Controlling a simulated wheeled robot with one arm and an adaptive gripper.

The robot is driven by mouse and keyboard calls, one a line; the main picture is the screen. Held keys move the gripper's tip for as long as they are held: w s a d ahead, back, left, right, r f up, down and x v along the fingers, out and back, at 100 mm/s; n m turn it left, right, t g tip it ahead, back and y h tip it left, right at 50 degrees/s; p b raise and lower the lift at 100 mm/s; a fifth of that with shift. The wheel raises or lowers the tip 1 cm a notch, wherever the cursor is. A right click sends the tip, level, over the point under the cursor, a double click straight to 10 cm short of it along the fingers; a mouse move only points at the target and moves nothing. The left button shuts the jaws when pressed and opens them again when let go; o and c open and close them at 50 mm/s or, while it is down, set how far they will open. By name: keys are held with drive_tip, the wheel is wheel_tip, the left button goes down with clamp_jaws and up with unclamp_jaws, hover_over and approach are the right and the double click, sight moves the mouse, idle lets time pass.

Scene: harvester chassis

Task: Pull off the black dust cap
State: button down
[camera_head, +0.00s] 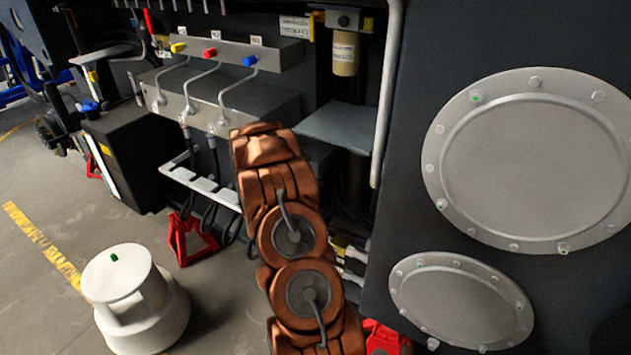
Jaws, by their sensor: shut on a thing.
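My arm reaches up from the bottom middle in the head view, in front of the machine. My gripper is not visible; the arm's own links hide the space beyond them. I cannot make out a black dust cap. White fittings (355,254) with a yellow part beside them stick out just right of my arm. A grey manifold block (240,52) at the upper left carries a yellow cap (178,47), a red cap (210,53) and a blue cap (249,61), with grey levers below them.
Round bolted covers (535,160) fill the dark panel at right. A vertical grey pipe (388,95) stands beside it. A white step stool (135,300) is on the floor at lower left, with a red stand (190,238) behind it. Open floor lies at left.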

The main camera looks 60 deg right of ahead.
drive_tip(key=shift+f, duration=0.25)
drive_tip(key=shift+s+a+f+b, duration=0.1)
drive_tip(key=shift+f+b, duration=0.5)
drive_tip(key=shift+s+a+f+b, duration=0.1)
drive_tip(key=shift+f+b, duration=0.5)
drive_tip(key=shift+w+d+f, duration=0.1)
drive_tip(key=shift+w+f, duration=0.05)
drive_tip(key=shift+f, duration=0.1)
drive_tip(key=shift+f+b, duration=0.7)
drive_tip(key=shift+b, duration=0.35)
